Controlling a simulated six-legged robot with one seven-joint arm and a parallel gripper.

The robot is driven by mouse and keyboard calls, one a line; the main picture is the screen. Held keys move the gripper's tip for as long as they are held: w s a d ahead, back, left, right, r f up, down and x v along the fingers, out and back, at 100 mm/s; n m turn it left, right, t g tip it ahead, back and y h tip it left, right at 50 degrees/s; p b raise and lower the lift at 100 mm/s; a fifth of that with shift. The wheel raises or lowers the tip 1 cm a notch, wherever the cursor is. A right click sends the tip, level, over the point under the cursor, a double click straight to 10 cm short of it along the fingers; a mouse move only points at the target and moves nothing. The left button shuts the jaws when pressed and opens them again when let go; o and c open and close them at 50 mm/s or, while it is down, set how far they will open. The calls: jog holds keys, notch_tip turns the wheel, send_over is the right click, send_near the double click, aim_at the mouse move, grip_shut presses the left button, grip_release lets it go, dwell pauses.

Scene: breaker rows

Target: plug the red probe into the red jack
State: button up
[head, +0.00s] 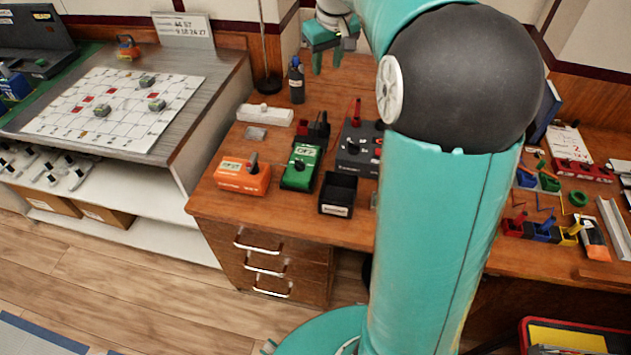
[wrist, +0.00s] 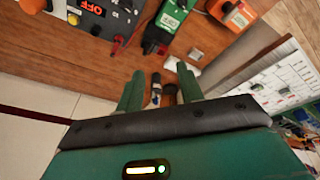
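The red probe (head: 357,110) stands at the back left of the dark grey meter (head: 352,152) on the wooden desk. In the wrist view the red probe (wrist: 117,42) is beside the meter (wrist: 118,14), with a thin red line leading off it. The meter's display appears to read OFF. I cannot pick out the red jack with certainty; my arm covers the meter's right part in the head view. My gripper (head: 327,60) is raised above the back of the desk, apart from the probe. In the wrist view my gripper (wrist: 160,72) has its fingers apart with nothing between them.
A green meter (head: 301,166), an orange meter (head: 243,175) and a black open bin (head: 338,194) stand left of and before the grey meter. A dark bottle (head: 296,80) and a pole (head: 266,50) stand at the back. A white power strip (head: 264,115) lies nearby.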

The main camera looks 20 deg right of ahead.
jog(key=s+a+r+t, duration=0.1)
jog(key=s+a, duration=0.5)
jog(key=s, duration=0.2)
jog(key=s+a+r, duration=0.1)
jog(key=s+a, duration=0.4)
jog(key=s, duration=0.3)
jog(key=s+a+f, duration=0.2)
jog(key=s+f, duration=0.1)
jog(key=s, duration=0.3)
jog(key=s+a+f+m+t, duration=0.1)
jog(key=s+a+f, duration=0.2)
jog(key=s, duration=0.3)
jog(key=shift+s+t, duration=0.15)
jog(key=shift+t, duration=0.15)
jog(key=shift+f, duration=0.1)
